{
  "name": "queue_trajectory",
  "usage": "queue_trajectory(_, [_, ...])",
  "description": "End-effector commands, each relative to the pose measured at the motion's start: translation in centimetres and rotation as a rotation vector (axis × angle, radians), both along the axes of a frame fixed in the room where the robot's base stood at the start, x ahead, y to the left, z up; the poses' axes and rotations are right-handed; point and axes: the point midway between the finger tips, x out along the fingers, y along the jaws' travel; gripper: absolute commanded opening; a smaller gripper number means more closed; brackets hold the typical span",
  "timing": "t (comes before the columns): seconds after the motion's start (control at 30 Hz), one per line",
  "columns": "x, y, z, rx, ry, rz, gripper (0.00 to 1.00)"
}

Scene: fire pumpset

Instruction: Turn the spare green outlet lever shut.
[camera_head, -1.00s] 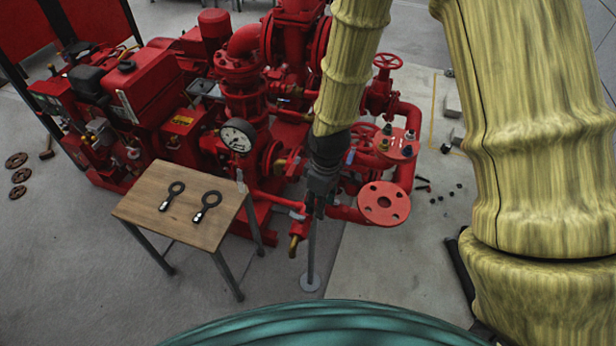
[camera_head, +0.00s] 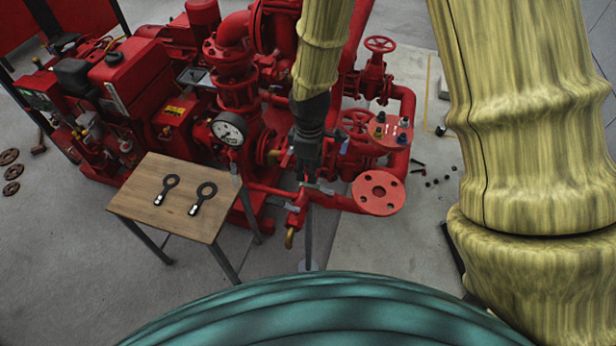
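My gripper (camera_head: 308,176) is small and dark in the head view, at the end of my yellow arm. It hangs just above or behind a red outlet pipe with a brass end (camera_head: 290,238). A small greyish lever (camera_head: 320,188) shows at the gripper's tip; I cannot tell if they touch. Another small grey handle (camera_head: 292,207) is on the pipe just below left. No lever looks clearly green at this size, so I cannot tell which is the spare outlet lever. The fingers are too small and dark to show whether they are open.
A wooden table (camera_head: 150,205) with two dark ring-ended tools stands to the left. A red flange (camera_head: 379,192) is close on the right, with a red handwheel (camera_head: 380,44) farther back. A thin grey post stands under the outlet. Small dark parts lie on the floor at right.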

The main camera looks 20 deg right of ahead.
Motion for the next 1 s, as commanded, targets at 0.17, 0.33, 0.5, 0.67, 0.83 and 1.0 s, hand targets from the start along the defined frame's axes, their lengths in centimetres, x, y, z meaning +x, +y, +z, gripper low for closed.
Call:
queue_trajectory(0.17, [-0.2, -0.2, -1.8, 0.003, 0.002, 0.0, 0.38])
queue_trajectory(0.33, [-0.3, -0.3, -3.5, 0.004, 0.0, 0.0, 0.38])
queue_trajectory(0.5, [-0.3, -0.3, -4.7, 0.004, -0.001, 0.0, 0.38])
queue_trajectory(0.67, [-0.2, -0.3, -5.4, 0.004, -0.001, 0.0, 0.38])
queue_trajectory(0.83, [-0.2, -0.3, -5.6, 0.004, -0.003, 0.0, 0.38])
queue_trajectory(1.0, [-0.3, -0.3, -5.6, 0.005, -0.003, 0.0, 0.38])
